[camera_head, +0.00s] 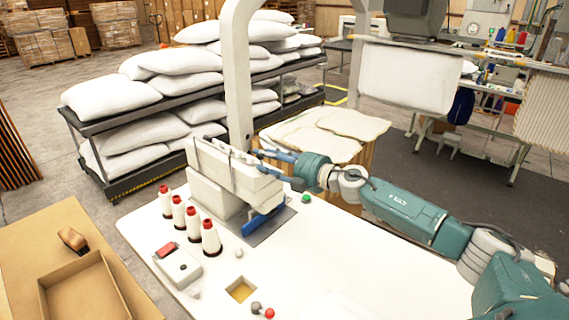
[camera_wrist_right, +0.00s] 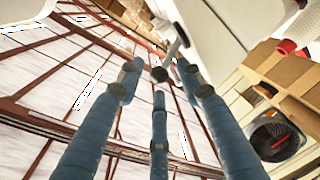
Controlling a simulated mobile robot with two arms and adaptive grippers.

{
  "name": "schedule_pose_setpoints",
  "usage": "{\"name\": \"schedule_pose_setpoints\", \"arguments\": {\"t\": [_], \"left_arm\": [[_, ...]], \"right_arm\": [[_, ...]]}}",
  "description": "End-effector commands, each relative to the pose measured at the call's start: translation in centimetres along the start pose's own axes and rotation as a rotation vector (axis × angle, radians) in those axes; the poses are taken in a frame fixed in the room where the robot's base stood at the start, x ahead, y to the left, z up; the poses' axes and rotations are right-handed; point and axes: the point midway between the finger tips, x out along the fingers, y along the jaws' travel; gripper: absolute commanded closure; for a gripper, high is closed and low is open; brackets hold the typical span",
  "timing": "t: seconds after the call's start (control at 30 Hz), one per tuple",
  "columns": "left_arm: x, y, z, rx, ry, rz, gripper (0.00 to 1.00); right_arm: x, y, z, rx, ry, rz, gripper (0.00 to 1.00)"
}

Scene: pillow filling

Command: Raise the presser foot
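The white sewing machine (camera_head: 235,180) stands on the white table, with a blue part (camera_head: 264,222) low at its right end. My right gripper (camera_head: 268,154) is beside the upper part of the machine. In the right wrist view its three blue fingers (camera_wrist_right: 160,88) are spread, with no object clasped. A thin grey lever with a dark round knob (camera_wrist_right: 160,74) comes from the white machine body (camera_wrist_right: 220,30) and ends between the fingertips in the picture; I cannot tell whether they touch. The presser foot itself is not clearly visible. My left gripper is out of view.
Several thread cones (camera_head: 192,220) and a small grey box with a red top (camera_head: 177,264) stand left of the machine. The white table (camera_head: 340,270) is mostly clear at the front right. A pale cloth stack (camera_head: 325,133) lies behind my right arm. Shelves of pillows (camera_head: 105,100) stand behind.

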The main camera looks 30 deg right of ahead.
Motion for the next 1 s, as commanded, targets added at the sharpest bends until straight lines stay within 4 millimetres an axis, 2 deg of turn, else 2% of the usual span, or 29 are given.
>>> {"name": "schedule_pose_setpoints", "arguments": {"t": [0.1, 0.4, 0.67, 1.0], "left_arm": [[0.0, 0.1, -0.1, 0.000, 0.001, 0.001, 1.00], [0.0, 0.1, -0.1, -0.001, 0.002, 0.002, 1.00], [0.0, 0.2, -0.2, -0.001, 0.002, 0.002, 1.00], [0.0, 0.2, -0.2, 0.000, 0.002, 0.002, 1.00]], "right_arm": [[-2.7, -0.3, 0.2, -0.002, -0.004, -0.005, 0.63], [-7.2, -0.2, 0.1, -0.002, -0.003, -0.004, 0.63], [-9.0, -0.1, 0.2, -0.002, -0.003, 0.000, 0.63], [-9.3, 0.1, 0.1, -0.003, -0.002, 0.002, 0.63]]}}
